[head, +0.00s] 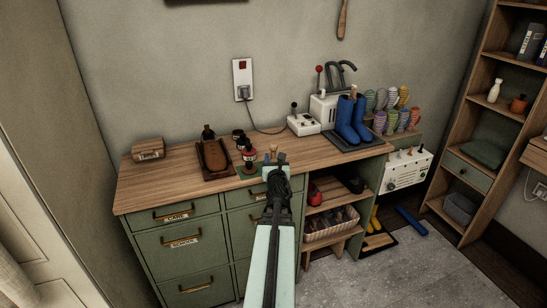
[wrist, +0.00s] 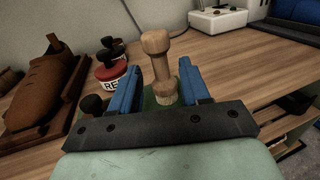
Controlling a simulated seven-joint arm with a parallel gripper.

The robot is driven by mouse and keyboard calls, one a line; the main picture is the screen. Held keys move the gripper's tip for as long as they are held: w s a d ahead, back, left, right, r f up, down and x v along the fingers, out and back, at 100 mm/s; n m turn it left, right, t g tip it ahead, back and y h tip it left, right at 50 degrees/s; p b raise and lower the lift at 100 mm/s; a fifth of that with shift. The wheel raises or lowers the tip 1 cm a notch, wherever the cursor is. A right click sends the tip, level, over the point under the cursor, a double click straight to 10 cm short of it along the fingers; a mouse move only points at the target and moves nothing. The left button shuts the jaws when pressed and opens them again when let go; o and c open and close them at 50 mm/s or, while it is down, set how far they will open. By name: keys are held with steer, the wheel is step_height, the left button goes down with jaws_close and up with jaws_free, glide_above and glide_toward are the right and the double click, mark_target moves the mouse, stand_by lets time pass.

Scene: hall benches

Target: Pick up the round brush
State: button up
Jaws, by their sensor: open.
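The round brush (wrist: 157,62) stands upright on a green mat (wrist: 150,101), with a pale wooden handle and bristles at its lower end. In the head view only its wooden top (head: 273,149) shows behind my gripper (head: 275,158). In the wrist view my gripper (wrist: 160,83) is open, with one blue finger on each side of the brush. The brush appears between the fingers or just beyond them; I cannot tell the exact depth or whether they touch it. The gripper's dark body hides the nearest part of the mat.
Left of the brush are a jar with a red label (wrist: 111,76), a dark round-topped item (wrist: 93,104) and a brown shoe on a tray (wrist: 39,88). A white device (head: 303,124) and blue boots (head: 352,118) stand right. Bare bench top (head: 180,180) shows left.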

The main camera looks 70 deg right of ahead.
mark_target(274, 155)
steer(key=x, duration=0.4)
steer(key=shift+c, duration=0.3)
jaws_close()
